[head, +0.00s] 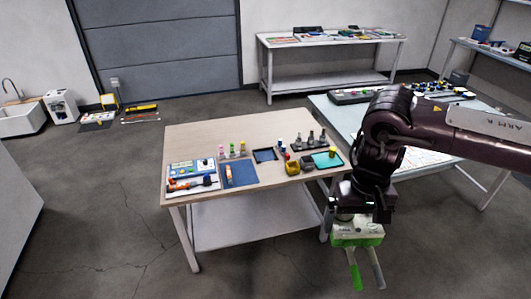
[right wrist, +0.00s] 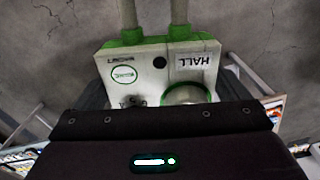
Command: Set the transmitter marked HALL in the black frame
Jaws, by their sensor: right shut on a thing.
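My right gripper (head: 356,215) is shut on the transmitter (head: 357,236), a white box with green edges and two prongs pointing down. It holds it in the air in front of the table's right end. My left gripper is out of view.
The wooden table (head: 200,135) also holds a blue mat (head: 240,173), a board with an orange tool (head: 192,179), small bottles (head: 232,150), a yellow item (head: 292,168) and a teal mat (head: 327,159). A pale table (head: 325,105) stands behind my right arm. The wooden table's back left is clear.

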